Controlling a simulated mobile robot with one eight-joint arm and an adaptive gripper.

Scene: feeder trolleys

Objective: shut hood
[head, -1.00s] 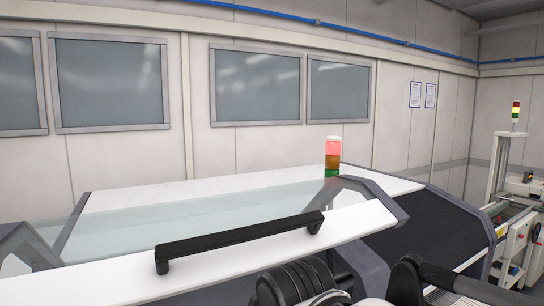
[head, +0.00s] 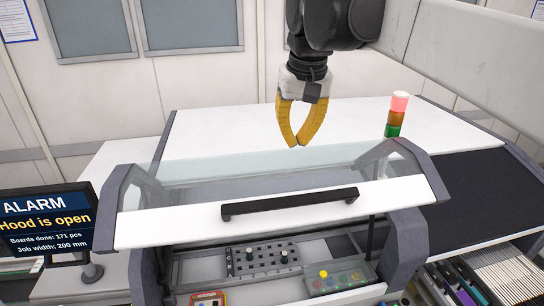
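The hood (head: 150,227) of the machine is raised. It has a clear top panel, a white front strip and grey side frames. A black bar handle (head: 290,203) runs along its front strip. Below the front edge the machine's inside shows. My gripper (head: 297,145) hangs pointing down above and behind the clear panel, apart from the handle. Its two yellow fingers bow outward and their tips meet or nearly meet, with nothing seen between them. A screen (head: 45,222) at the left reads "ALARM" and "Hood is open".
A signal tower (head: 397,115) with its red top lit stands behind the hood's right side. Inside the machine are a dark plate with holes (head: 262,262) and a button panel (head: 340,279). Feeder slots (head: 455,285) lie at lower right. The space before the handle looks clear.

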